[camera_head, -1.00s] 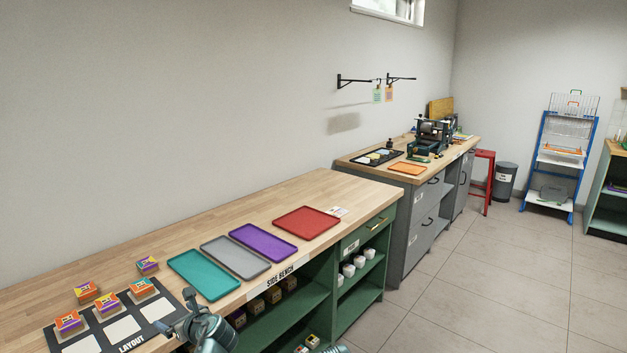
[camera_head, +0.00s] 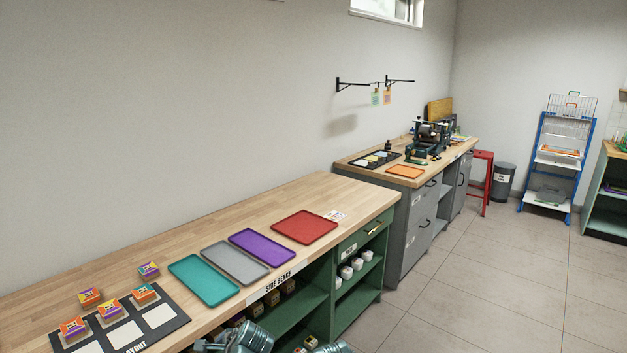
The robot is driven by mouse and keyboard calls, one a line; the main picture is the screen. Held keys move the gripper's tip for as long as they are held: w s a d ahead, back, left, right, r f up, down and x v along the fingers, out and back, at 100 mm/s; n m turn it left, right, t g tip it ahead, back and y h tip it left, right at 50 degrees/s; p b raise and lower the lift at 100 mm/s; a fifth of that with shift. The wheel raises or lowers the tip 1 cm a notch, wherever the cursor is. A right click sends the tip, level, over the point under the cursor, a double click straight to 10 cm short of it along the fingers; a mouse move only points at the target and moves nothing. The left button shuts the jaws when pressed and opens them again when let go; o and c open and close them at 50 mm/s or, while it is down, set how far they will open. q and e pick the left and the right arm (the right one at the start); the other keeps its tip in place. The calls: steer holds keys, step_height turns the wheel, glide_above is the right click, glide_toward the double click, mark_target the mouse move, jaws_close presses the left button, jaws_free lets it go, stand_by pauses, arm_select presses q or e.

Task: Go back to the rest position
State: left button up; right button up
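Parts of both my arms show at the bottom edge of the head view, low in front of the green side bench. The left arm shows near the bottom centre-left and the right arm a little to its right. I cannot make out the fingers of either gripper, nor whether anything is held. The side bench (camera_head: 330,190) has a wooden top. Several colourful blocks sit at its left end, some on the black layout board (camera_head: 180,320) and others behind it, such as one block (camera_head: 149,269).
Teal (camera_head: 205,280), grey (camera_head: 236,262), purple (camera_head: 263,245) and red (camera_head: 304,227) trays lie in a row on the bench. Shelves below hold white cups (camera_head: 346,272). A grey cabinet bench (camera_head: 405,215) with a press (camera_head: 432,138) stands beyond.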

arm_select(q)
steer(key=s+d+n+g+h+p, duration=0.4)
steer(key=s+d+n, duration=0.7)
steer(key=s+d, duration=0.3)
steer(key=d+g+h, duration=0.1)
steer(key=d, duration=0.1)
steer(key=shift+d, duration=0.4)
